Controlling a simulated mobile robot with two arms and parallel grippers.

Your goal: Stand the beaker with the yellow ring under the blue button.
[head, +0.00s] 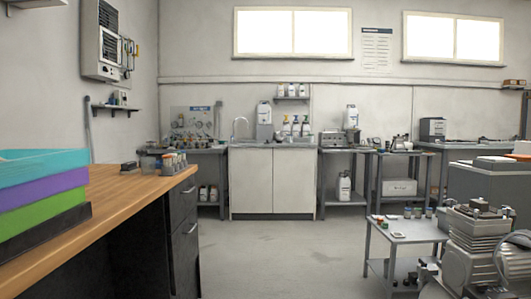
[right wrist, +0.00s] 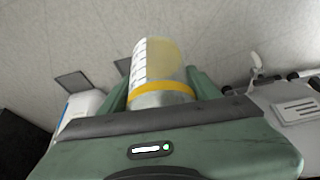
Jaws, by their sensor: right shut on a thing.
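The beaker with the yellow ring (right wrist: 162,62) is in the right wrist view. It is clear, with white graduation marks along one side and a yellow band near the end closest to my palm. My right gripper (right wrist: 160,82) has a green finger on each side of the beaker and is shut on it. The beaker's end nearest the palm is partly hidden by the gripper body. Neither gripper shows in the head view. I cannot make out a blue button in either view.
A wooden-topped bench (head: 130,195) with stacked coloured boxes (head: 40,190) stands at the left. A grey trolley (head: 408,230) and a compressor (head: 480,240) stand at the right. A sink cabinet (head: 272,182) is against the back wall. The floor (head: 275,255) between is clear.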

